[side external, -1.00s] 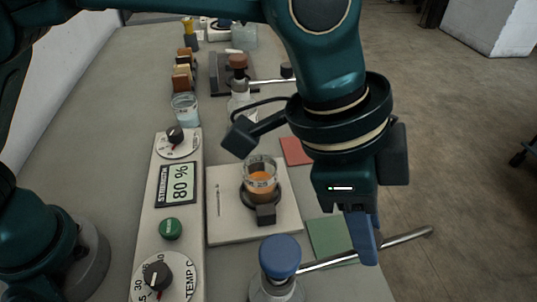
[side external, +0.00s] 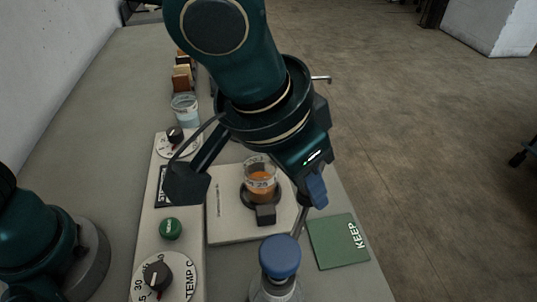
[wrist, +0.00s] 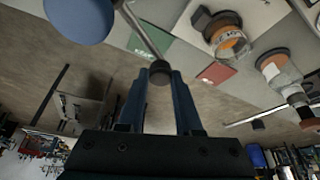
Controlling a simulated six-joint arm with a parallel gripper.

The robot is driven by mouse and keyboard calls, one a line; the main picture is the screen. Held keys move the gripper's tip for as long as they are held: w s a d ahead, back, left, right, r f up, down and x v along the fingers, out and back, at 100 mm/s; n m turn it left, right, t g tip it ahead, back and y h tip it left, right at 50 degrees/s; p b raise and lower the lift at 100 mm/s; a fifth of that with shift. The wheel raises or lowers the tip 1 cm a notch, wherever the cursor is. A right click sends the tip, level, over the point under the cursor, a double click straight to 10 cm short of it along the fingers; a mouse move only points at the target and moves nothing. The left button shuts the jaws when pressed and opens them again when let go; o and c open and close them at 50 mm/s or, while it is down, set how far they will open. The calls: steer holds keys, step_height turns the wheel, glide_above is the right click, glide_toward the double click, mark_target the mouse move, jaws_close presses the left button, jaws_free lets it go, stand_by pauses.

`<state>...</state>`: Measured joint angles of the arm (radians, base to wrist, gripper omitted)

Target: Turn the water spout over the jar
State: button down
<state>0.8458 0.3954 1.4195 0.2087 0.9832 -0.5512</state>
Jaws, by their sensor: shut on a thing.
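The water spout is a thin metal tube (side external: 302,226) running from a blue-capped bottle (side external: 280,257) at the front. It points up the picture, to the right of the jar. The jar (side external: 260,181) is a small glass with orange contents, standing on a round dark plate on a pale base. My gripper (side external: 316,190) is shut on the outer end of the spout. In the wrist view the spout's dark end (wrist: 160,73) sits between my fingertips (wrist: 160,80), with the blue cap (wrist: 78,18) at upper left and the jar (wrist: 230,40) apart at upper right.
A green KEEP card (side external: 338,241) lies right of the spout. A red card (wrist: 215,73) and another spouted flask (wrist: 280,70) show in the wrist view. A control panel (side external: 149,235) with dials stands left.

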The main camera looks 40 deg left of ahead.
steer(key=shift+s+a+r+n+t+y, duration=0.1)
steer(key=shift+s+a+n+y, duration=0.25)
steer(key=shift+a+n, duration=0.5)
steer(key=shift+s+a+n+t+y, duration=0.1)
steer(key=shift+s+a+n+y, duration=0.35)
steer(key=shift+n, duration=0.7)
steer(key=shift+s+a+r+n+t+y, duration=0.1)
steer(key=shift+s+a+n+y, duration=0.2)
steer(key=shift+a+n, duration=0.55)
steer(key=shift+d, duration=0.1)
steer(key=c, duration=0.6)
jaws_free()
steer(key=shift+f, duration=0.1)
steer(key=shift+s, duration=0.1)
steer(key=v, duration=0.5)
